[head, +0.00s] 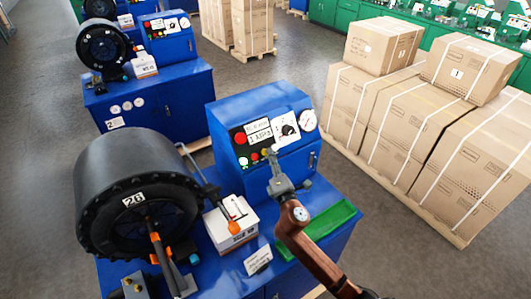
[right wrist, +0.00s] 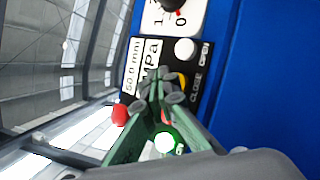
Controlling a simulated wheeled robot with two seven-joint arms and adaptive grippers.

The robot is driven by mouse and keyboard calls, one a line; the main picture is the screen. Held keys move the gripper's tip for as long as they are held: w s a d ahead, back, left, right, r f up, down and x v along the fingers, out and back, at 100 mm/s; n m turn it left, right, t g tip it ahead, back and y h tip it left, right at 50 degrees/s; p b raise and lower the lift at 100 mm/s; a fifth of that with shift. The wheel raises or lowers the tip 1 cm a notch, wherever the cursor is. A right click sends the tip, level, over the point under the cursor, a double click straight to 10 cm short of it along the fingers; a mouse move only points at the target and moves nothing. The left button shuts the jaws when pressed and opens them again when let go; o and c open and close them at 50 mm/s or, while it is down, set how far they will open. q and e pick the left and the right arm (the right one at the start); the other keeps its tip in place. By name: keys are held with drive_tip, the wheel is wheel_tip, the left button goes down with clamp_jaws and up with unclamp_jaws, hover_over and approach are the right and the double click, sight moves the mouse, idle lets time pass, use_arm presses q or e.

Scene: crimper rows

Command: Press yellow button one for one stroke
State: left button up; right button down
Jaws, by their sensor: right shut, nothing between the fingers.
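The yellow button (right wrist: 182,79) shows in the right wrist view as a small patch beside the word CLOSE, partly hidden behind my fingertips. In the head view the right gripper (head: 272,158) is in front of the blue control box (head: 225,113). My left gripper is not in view.
A white button (right wrist: 184,49) sits beside the yellow one, near OPEN. A green lit button (right wrist: 165,142) and a red button (right wrist: 120,115) are close by. The black crimper head (head: 125,165) stands left, a green tray (head: 325,232) lies right. Cartons (head: 400,115) stand beyond.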

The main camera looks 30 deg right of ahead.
idle(0.4)
drive_tip(key=shift+w+f, duration=0.25)
drive_tip(key=shift+w, duration=0.1)
drive_tip(key=shift+w+f+b, duration=0.3)
drive_tip(key=shift+w+b, duration=0.05)
idle(0.8)
drive_tip(key=shift+r, duration=0.1)
drive_tip(key=shift+s+r+p, duration=0.45)
drive_tip(key=shift+s+p, duration=0.2)
drive_tip(key=shift+s, duration=0.1)
drive_tip(key=s+r+p, duration=0.2)
drive_tip(key=s+p, duration=0.1)
drive_tip(key=s, duration=0.1)
drive_tip(key=shift+d+r, duration=0.2)
drive_tip(key=shift+r, duration=0.2)
